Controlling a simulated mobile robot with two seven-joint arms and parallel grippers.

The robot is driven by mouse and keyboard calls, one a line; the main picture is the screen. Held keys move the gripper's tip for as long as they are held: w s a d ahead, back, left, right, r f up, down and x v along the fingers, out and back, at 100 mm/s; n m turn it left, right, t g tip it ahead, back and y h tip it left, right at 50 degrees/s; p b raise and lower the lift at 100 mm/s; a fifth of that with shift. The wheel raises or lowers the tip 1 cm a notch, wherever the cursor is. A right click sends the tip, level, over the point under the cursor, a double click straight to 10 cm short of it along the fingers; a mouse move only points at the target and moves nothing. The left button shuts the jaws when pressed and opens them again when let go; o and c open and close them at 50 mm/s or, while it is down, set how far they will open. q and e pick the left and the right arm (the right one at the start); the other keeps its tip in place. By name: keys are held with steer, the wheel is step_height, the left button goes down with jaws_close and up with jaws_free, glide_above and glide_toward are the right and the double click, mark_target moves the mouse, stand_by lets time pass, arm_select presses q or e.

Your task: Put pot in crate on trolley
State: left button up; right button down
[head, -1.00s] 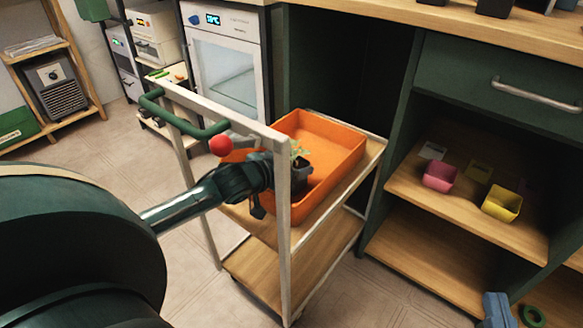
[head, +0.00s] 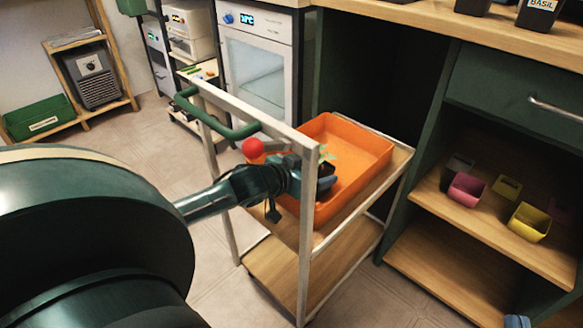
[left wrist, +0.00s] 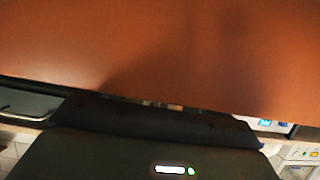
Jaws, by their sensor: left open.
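The orange crate (head: 353,142) stands on the top deck of the trolley (head: 312,262). A small dark pot (head: 327,168) with a green seedling is inside the crate, partly hidden by my gripper and the trolley's upright. My left gripper (head: 318,170) reaches past the trolley's handle end into the crate. It is open, with its fingers close around the pot. I cannot tell whether they touch it or whether the pot rests on the crate floor. In the left wrist view the orange crate surface (left wrist: 160,50) fills the upper part. My right gripper is not in clear view.
The trolley has a green handle (head: 215,118) and a red knob (head: 253,148). A shelf to the right holds a pink pot (head: 467,188), a yellow pot (head: 529,222) and a grey pot-like shape (head: 458,166). A white oven (head: 257,60) stands behind. Floor is clear at left.

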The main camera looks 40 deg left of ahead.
arm_select(q)
steer(key=p+v, duration=0.3)
steer(key=v, duration=0.6)
steer(key=shift+s+r, duration=0.15)
steer(key=shift+s, duration=0.1)
arm_select(e)
steer(key=shift+s+d+f+n+h, duration=0.2)
steer(key=shift+d+f+n+h, duration=0.1)
steer(key=shift+d+h, duration=0.15)
